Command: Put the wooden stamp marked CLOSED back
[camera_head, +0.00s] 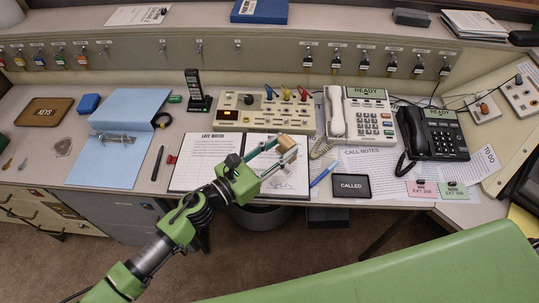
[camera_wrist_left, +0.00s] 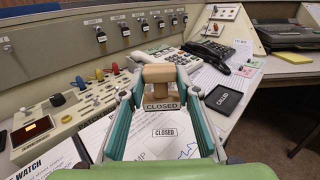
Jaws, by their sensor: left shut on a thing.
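The wooden stamp (camera_head: 286,143) is held by my left gripper (camera_head: 277,154) above the open log book (camera_head: 198,178). In the left wrist view the stamp (camera_wrist_left: 159,77) shows a tan wooden body and a plate reading CLOSED, between the two fingers of the gripper (camera_wrist_left: 160,100). The left gripper is shut on it. In the left wrist view a printed CLOSED mark (camera_wrist_left: 164,132) shows on the page below. A black pad marked CALLED (camera_head: 351,186) lies to the right of the book. My right gripper is not in view.
A beige control panel (camera_head: 237,110) with coloured levers stands behind the book. A white phone (camera_head: 337,112) and a black phone (camera_head: 441,136) stand to the right. A blue folder (camera_head: 110,165) lies left. A row of hanging keys lines the back panel.

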